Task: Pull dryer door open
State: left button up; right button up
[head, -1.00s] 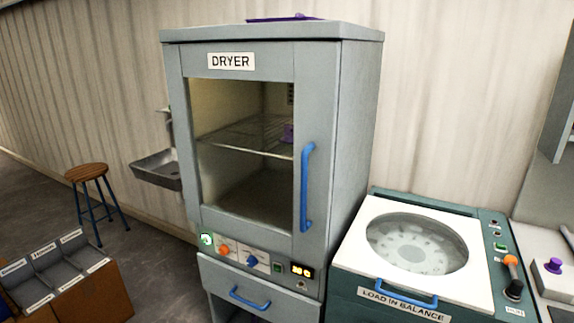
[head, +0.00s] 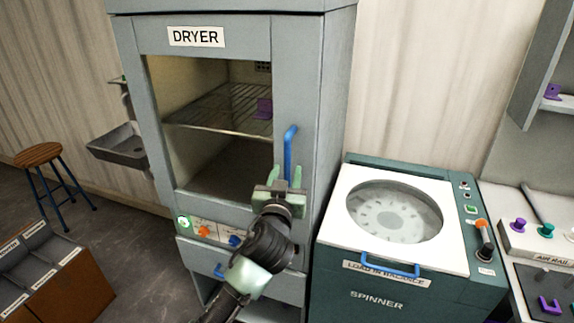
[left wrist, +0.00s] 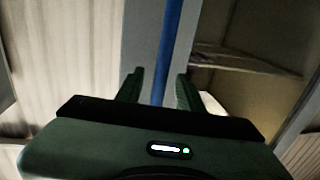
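The grey dryer (head: 309,60) stands in the middle of the head view, its windowed door (head: 222,43) seeming shut. A vertical blue bar handle (head: 289,150) is on the door's right side; its lower part is hidden by my gripper. My left gripper (head: 286,174) is at the lower part of the handle, pointing up at it. In the left wrist view the two green fingers (left wrist: 158,88) are apart, with the blue handle (left wrist: 168,45) running between them and gaps beside it. Contact is not visible. My right gripper is not in view.
A teal spinner (head: 330,240) with a blue-handled white lid stands just right of the dryer. A purple piece (head: 264,107) sits on the rack inside the dryer. A sink (head: 120,148), a stool (head: 40,156) and a sectioned bin (head: 60,277) are at left. Floor shows before the bin.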

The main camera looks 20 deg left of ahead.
pick_arm(q)
jog(key=shift+w+a, duration=0.15)
jog(key=shift+w, duration=0.85)
grip_shut()
dwell(0.8)
